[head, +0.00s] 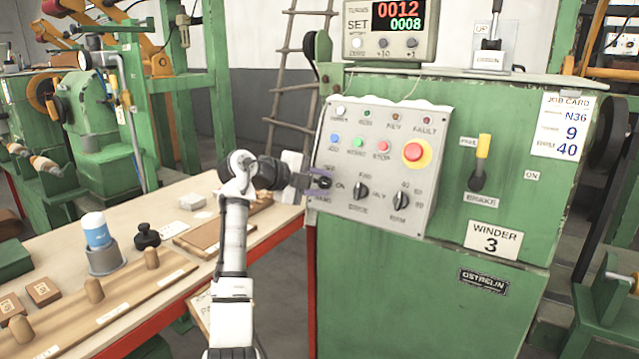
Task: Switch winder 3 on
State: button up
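The green winder 3 cabinet (400,270) carries a plate (494,239) reading WINDER 3. On its light grey control panel (345,215) a dark rotary knob (325,183) sits at the lower left, with ON printed to its right and MAINS apparently below. My gripper (318,181) is at this knob, reaching in from the left, its purplish fingers above and below it. Whether they press on the knob is too small to tell. The fingers partly cover the knob and the label above it, so I cannot tell which way it points.
Two more knobs (360,190) and (401,201) sit right of it. Above are coloured buttons (357,142) and a red emergency stop (413,152). A yellow-handled brake lever (482,150) stands further right. The counter (390,22) shows 0012 and 0008. A workbench (180,225) holds wooden parts at left.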

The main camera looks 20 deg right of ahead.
jog(key=v, duration=1.3)
jog(key=shift+a, duration=0.35)
jog(key=shift+s+r, duration=0.1)
jog(key=shift+r, duration=0.05)
